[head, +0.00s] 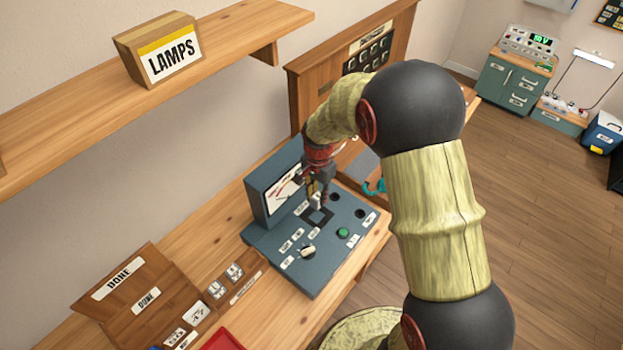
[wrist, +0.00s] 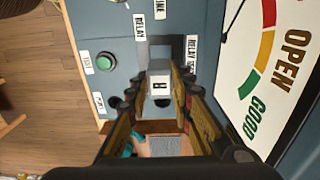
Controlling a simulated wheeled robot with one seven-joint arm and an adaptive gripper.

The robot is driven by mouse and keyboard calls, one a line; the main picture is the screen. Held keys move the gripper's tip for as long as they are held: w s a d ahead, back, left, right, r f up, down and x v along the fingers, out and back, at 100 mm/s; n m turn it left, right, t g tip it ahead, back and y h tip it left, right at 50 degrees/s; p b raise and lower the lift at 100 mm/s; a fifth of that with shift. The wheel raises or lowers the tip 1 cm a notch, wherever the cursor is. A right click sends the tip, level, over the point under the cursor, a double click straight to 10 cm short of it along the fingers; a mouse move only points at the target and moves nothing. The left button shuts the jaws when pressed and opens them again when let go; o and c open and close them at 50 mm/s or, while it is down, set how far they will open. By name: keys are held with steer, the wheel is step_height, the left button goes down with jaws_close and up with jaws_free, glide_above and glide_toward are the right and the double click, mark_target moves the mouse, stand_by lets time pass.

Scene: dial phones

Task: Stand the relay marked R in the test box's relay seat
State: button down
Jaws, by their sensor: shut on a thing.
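The relay marked R (wrist: 159,88) is a small pale block with a black R on its top. My gripper (wrist: 160,103) is shut on it, with a finger on each side. In the head view my gripper (head: 319,188) points down over the blue-grey test box (head: 283,262), and the pale relay (head: 316,201) shows at its tips. The dark square relay seat (head: 320,217) lies at or just under the relay. In the wrist view a dark part of the seat (wrist: 160,52) shows beyond the relay. I cannot tell whether the relay's foot touches the seat.
The box's upright meter panel (head: 281,191) stands close on the left of my gripper. A green button (head: 343,232) and a pale knob (head: 308,251) are on its top. A rack with two pale relays (head: 225,281) is at the front. A shelf with a LAMPS box (head: 160,50) hangs above.

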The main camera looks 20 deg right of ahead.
steer(key=shift+w+f, duration=0.15)
steer(key=shift+w, duration=0.05)
step_height(320, 180, down, 4)
steer(key=b, duration=0.3)
steer(key=shift+s, duration=0.15)
steer(key=shift+f+b, duration=0.35)
steer(key=shift+f, duration=0.45)
steer(key=shift+f, duration=0.75)
stand_by(0.8)
steer(key=c, duration=1.5)
jaws_free()
steer(key=shift+c, duration=0.2)
steer(key=shift+o, duration=0.3)
steer(key=shift+o, duration=1.2)
steer(key=shift+r, duration=0.1)
